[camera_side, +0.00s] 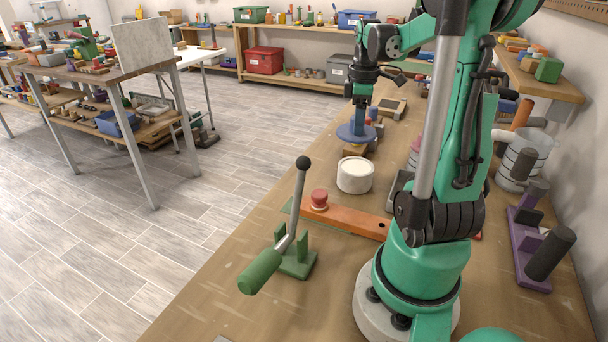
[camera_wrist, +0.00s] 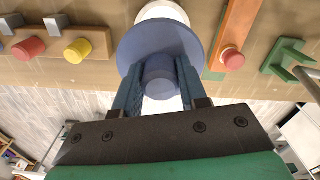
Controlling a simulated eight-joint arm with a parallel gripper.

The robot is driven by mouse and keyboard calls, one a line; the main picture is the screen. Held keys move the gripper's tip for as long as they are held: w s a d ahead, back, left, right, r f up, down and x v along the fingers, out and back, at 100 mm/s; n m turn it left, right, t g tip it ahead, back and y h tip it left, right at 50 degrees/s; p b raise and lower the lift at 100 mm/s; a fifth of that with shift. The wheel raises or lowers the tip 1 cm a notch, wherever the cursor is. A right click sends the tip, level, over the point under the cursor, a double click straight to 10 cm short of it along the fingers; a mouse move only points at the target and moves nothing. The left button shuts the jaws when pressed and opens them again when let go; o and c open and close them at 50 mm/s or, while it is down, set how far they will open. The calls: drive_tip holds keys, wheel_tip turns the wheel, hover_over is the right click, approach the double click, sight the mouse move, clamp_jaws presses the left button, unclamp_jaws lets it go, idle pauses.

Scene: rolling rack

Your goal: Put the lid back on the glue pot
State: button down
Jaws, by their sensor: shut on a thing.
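My gripper (camera_side: 358,108) is shut on the knob of a blue round lid (camera_side: 352,135) and holds it level above the bench. In the wrist view the lid (camera_wrist: 135,48) is a flat disc, with its knob between the fingers of my gripper (camera_wrist: 158,75). The glue pot (camera_side: 355,178) is a short white cylinder standing on the bench, nearer the side camera than the lid. In the wrist view only part of the pot (camera_wrist: 163,11) shows past the lid's upper edge. The lid and the pot appear apart.
An orange bar with a red knob (camera_side: 319,198) lies in front of the pot. A green lever stand (camera_side: 297,262) stands near the bench's left edge. A wooden block with red and yellow knobs (camera_wrist: 60,44) lies beside the lid in the wrist view.

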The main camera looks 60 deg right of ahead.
sight(357, 167)
drive_tip(key=shift+s+a+f, duration=0.1)
drive_tip(key=shift+s+f, duration=0.4)
drive_tip(key=shift+f, duration=3)
drive_tip(key=shift+f, duration=0.2)
unclamp_jaws()
drive_tip(key=shift+r, duration=3.55)
